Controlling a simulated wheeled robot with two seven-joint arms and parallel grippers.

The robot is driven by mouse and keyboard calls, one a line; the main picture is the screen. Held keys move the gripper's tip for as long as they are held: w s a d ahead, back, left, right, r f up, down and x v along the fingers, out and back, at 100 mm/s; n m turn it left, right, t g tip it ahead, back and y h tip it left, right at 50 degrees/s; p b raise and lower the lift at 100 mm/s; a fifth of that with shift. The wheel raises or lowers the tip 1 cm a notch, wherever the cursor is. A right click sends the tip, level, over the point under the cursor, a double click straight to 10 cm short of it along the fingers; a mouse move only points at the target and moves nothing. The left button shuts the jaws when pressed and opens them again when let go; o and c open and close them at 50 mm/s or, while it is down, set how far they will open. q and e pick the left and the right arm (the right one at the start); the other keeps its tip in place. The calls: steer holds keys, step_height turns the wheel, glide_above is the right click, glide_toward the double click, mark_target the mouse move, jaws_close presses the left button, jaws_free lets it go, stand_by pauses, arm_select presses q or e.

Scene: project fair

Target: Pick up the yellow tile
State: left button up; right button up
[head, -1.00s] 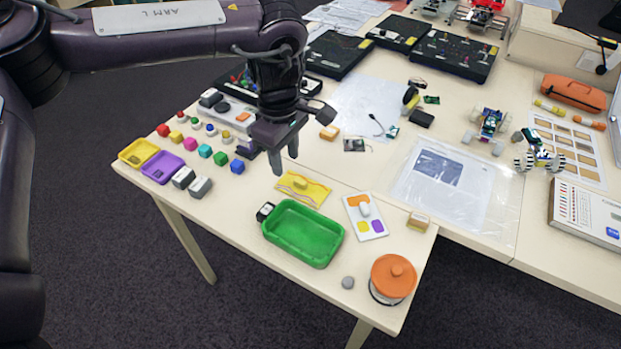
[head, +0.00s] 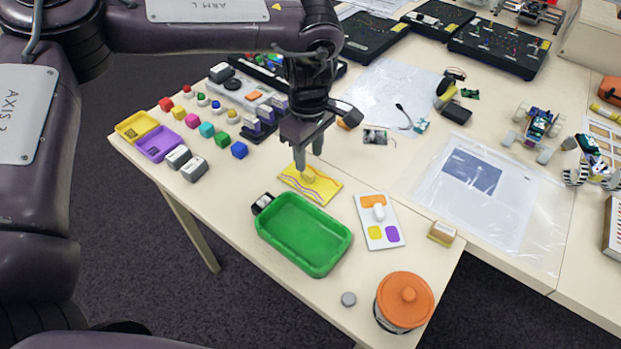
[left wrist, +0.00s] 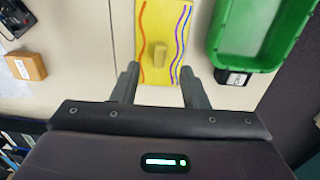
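The yellow tile (head: 310,184) lies flat on the table behind the green tray. It has wavy red and purple lines and a small raised yellow knob in its middle. In the left wrist view the tile (left wrist: 149,68) lies ahead, with its near end between my fingertips as seen from there. My left gripper (head: 309,161) is open and points down above the tile. Its two fingers also show apart in the left wrist view (left wrist: 158,72), with nothing held between them. I cannot tell the exact height above the tile. My right gripper is not in view.
The green tray (head: 335,239) stands just in front of the tile, with a small black box (head: 262,203) at its left. A white card (head: 371,233) with coloured patches lies to the right. An orange-lidded pot (head: 406,297) stands near the front corner. Small coloured blocks lie left.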

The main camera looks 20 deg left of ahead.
mark_target(308, 173)
arm_select(q)
step_height(308, 173, down, 5)
steer(key=shift+a+r+p, duration=0.15)
steer(key=shift+p, duration=0.65)
steer(key=shift+f, duration=0.35)
steer(key=shift+c, duration=0.3)
jaws_close()
